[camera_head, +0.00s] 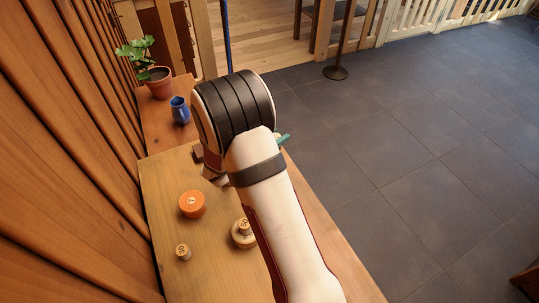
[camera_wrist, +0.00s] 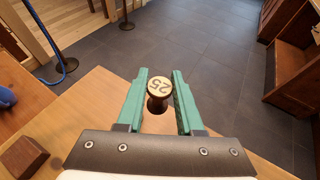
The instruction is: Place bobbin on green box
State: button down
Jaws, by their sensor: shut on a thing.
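My gripper (camera_wrist: 158,92) has two green fingers and is shut on a bobbin (camera_wrist: 159,88) with a pale round top marked 25 and a darker waist. The bobbin is upright between the fingers in the wrist view, over the table's edge with dark floor behind it. In the head view my arm hides the bobbin, and only a bit of a green finger shows beside the arm. I cannot make out a green box in either view.
The wooden table (camera_head: 165,215) bears an orange round box (camera_head: 192,204), a small pale spool (camera_head: 183,252) and another spool (camera_head: 244,228) on a round wooden base, partly behind my arm. A reddish-brown block (camera_wrist: 23,157) lies left. A blue jug (camera_head: 180,110) and potted plant (camera_head: 158,84) stand beyond.

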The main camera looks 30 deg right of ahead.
jog(key=s+a, duration=0.2)
jog(key=s, duration=0.5)
jog(key=f, duration=0.6)
jog(key=shift+s+d+f, duration=0.1)
jog(key=shift+s+f, duration=0.1)
jog(key=shift+f, duration=0.2)
jog(key=c, duration=0.5)
grip_release()
jog(key=shift+f, duration=0.1)
jog(key=shift+c, duration=0.2)
